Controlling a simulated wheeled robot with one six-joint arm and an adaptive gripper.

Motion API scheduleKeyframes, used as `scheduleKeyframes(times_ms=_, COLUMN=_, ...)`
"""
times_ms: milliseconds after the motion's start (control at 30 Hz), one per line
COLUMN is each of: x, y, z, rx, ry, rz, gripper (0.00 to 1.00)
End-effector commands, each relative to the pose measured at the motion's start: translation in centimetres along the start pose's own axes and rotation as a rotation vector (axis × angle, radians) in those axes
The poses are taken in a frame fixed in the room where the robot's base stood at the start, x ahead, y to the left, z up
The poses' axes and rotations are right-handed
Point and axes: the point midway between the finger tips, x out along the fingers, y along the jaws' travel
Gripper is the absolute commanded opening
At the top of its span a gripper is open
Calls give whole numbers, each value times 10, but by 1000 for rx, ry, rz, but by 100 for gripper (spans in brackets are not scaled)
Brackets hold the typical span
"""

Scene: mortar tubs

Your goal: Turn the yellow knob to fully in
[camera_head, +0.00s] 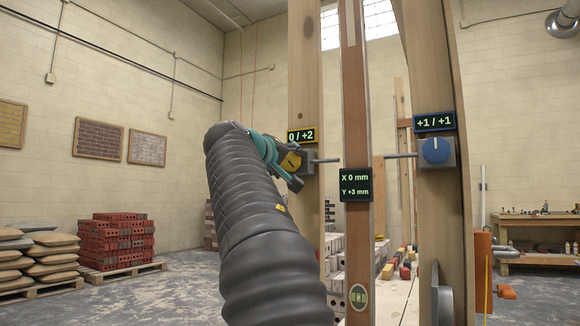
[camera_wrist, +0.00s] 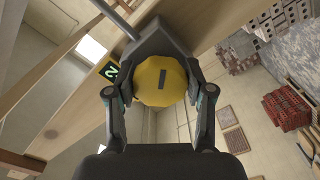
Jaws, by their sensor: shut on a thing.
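The yellow knob (camera_head: 292,161) sits on a grey block on the left wooden post, under a display reading "0 / +2" (camera_head: 301,135). In the wrist view the knob (camera_wrist: 161,82) faces me with a dark slot mark near its middle. My gripper (camera_head: 284,165) is at the knob, and in the wrist view my gripper (camera_wrist: 160,92) has one finger on each side of it, shut on its rim. A thin rod runs from the grey block toward the middle post. The arm hides part of the block in the head view.
A blue knob (camera_head: 436,150) sits on the right post under a display reading "+1 / +1" (camera_head: 435,122). The middle post (camera_head: 356,90) carries a display reading "X 0 mm, Y +3 mm" (camera_head: 356,185). Brick stacks (camera_head: 117,241) and sacks stand at the left, well away.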

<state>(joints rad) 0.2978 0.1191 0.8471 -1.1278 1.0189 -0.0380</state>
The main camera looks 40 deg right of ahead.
Motion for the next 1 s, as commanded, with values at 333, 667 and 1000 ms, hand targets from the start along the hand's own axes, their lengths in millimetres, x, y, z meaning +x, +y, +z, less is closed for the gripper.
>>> scheduleKeyframes(times_ms=333, x=0, y=-2, z=1, rx=328, ry=1, rz=0, gripper=18)
scheduleKeyframes(times_ms=667, x=0, y=-3, z=1, rx=641, ry=2, rz=0, gripper=18)
scheduleKeyframes(times_ms=1000, x=0, y=-3, z=0, rx=963, ry=2, rz=1, gripper=18)
